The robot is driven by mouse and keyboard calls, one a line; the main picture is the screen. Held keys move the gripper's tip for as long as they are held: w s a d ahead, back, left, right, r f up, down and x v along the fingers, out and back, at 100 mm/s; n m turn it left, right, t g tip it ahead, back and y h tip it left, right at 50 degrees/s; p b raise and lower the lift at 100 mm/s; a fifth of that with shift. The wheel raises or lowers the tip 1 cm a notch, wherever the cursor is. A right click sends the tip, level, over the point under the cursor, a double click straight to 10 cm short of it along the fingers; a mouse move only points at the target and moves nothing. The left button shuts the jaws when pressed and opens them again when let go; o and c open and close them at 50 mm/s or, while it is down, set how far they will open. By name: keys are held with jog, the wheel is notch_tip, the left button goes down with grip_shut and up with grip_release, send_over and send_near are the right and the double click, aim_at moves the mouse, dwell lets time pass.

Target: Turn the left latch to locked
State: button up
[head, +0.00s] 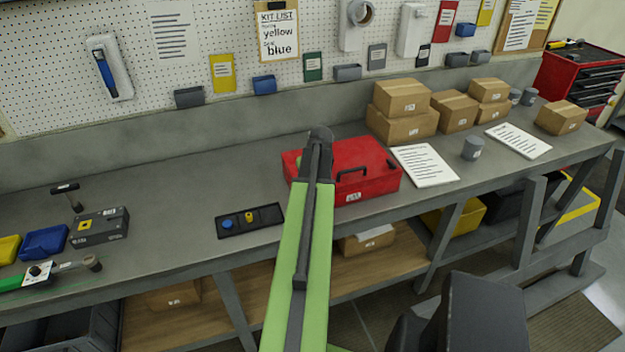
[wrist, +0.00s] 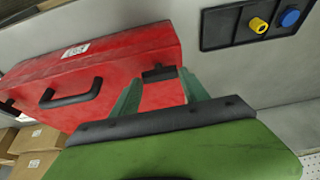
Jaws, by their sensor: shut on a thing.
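A red case (head: 370,185) lies on the bench, partly behind my raised arm in the head view. In the wrist view the case (wrist: 110,75) fills the upper left, with its black handle (wrist: 70,93) on the front face. The left latch (wrist: 158,73) is a short dark piece near the case's end, on the side towards the small black tray. My gripper (wrist: 160,76) has its two green fingers on either side of this latch and is shut on it. In the head view my arm hides this latch. Whether it is locked cannot be told.
The black tray (head: 262,228) with a blue and a yellow piece lies left of the case. A white sheet (head: 425,164) lies on its right. Cardboard boxes (head: 402,122) stand behind on the right. The bench between tray and back wall is clear.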

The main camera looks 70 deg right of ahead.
jog(key=shift+s, duration=0.15)
jog(key=o, duration=1.4)
jog(key=p+v, duration=1.2)
jog(key=v, duration=0.1)
jog(key=shift+w+d, duration=0.15)
jog(key=shift+w, duration=0.05)
